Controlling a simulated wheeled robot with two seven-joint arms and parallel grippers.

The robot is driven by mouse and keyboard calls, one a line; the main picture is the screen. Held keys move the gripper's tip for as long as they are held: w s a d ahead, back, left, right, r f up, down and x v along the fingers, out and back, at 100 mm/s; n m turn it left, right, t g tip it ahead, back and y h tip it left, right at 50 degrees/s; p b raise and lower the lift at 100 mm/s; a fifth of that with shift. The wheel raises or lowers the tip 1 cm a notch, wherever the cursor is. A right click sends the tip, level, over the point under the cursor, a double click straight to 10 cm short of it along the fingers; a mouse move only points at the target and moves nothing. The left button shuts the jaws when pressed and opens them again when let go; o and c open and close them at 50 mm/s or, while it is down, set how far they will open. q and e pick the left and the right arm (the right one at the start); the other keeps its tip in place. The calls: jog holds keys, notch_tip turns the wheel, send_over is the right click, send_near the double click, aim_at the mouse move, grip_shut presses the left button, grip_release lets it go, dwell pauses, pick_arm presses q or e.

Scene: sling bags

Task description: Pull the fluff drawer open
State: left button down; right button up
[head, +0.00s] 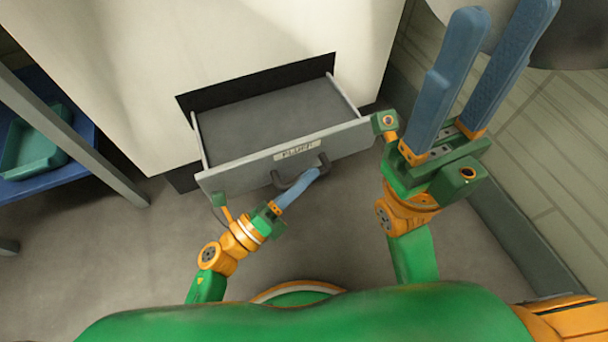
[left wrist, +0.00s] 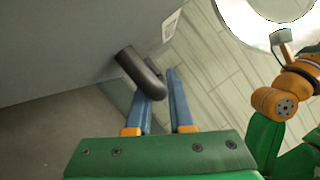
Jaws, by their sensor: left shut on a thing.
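The drawer (head: 235,176) labelled FLUFF stands pulled out of the white cabinet (head: 190,45), and its grey inside looks empty. Its dark bar handle (head: 283,181) is on the front, below the label (head: 297,150). My left gripper (head: 311,175) is at the handle's right part. In the left wrist view, the handle (left wrist: 138,72) runs between the blue fingers of my left gripper (left wrist: 158,85), which are shut on it. My right gripper (head: 503,15) is raised at the right, its two blue fingers apart with nothing between them.
A shelf with a teal tray (head: 35,140) stands at the left, behind a grey post (head: 80,135). A dark rounded object (head: 570,35) is at the top right. Grey floor (head: 90,240) is clear in front of the cabinet.

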pick_arm(q)
jog(key=c, duration=0.8)
grip_release()
jog(key=v, duration=0.7)
jog(key=shift+p, duration=0.4)
jog(key=shift+a, duration=0.1)
